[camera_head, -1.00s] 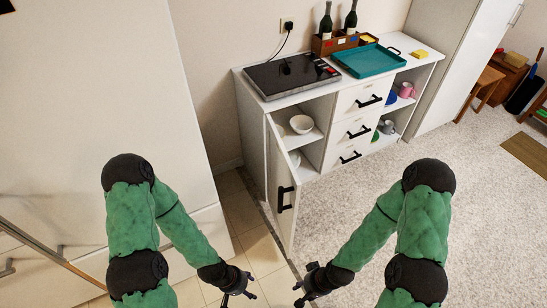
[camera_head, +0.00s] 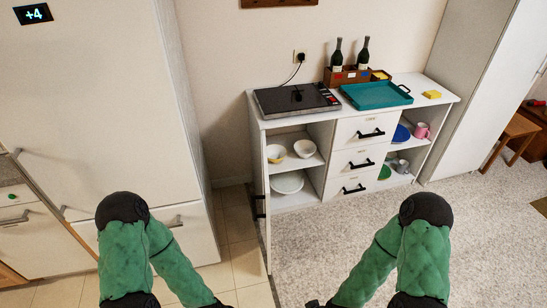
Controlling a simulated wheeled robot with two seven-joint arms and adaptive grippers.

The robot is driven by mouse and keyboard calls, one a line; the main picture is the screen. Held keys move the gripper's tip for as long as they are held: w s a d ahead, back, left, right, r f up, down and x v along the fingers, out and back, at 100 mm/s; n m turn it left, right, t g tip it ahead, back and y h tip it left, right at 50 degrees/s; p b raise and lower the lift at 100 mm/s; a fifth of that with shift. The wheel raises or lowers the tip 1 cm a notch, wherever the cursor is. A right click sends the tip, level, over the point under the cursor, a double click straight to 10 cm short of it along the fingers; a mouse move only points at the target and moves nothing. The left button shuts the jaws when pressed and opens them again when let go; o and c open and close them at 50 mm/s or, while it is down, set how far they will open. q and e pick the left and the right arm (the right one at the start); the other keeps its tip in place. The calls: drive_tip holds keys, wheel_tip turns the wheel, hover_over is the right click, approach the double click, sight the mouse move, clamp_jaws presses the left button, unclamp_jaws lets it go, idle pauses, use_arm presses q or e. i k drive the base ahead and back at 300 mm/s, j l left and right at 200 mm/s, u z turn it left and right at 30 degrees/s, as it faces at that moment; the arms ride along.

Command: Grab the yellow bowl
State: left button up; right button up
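A small pale yellow bowl (camera_head: 276,154) stands on the upper shelf of the hutch's left compartment, close to its left side. A white bowl (camera_head: 305,148) stands to its right on the same shelf. The door (camera_head: 262,205) of this compartment on the white hutch (camera_head: 345,133) is swung open toward me. My two arms reach in from the bottom of the view, well short of the hutch. Both grippers are cut off by the bottom edge, so their fingers do not show.
A large white dish (camera_head: 287,183) sits on the shelf below. A hot plate (camera_head: 296,99), a teal tray (camera_head: 376,95) and a box with bottles (camera_head: 355,76) stand on top. Cups (camera_head: 421,131) sit in the right compartment. The floor (camera_head: 370,240) before the hutch is clear.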

sight(275, 152)
drive_tip(key=u, duration=0.3)
drive_tip(key=i+l+u, duration=0.15)
drive_tip(key=l+u, duration=0.15)
drive_tip(key=i+l+u, duration=0.25)
drive_tip(key=l+u, duration=0.6)
drive_tip(key=l, duration=0.15)
drive_tip(key=i+l, duration=0.1)
drive_tip(key=l, duration=0.65)
drive_tip(key=i+l+u, duration=0.1)
drive_tip(key=l, duration=0.65)
drive_tip(key=i+l+u, duration=0.1)
drive_tip(key=l, duration=0.65)
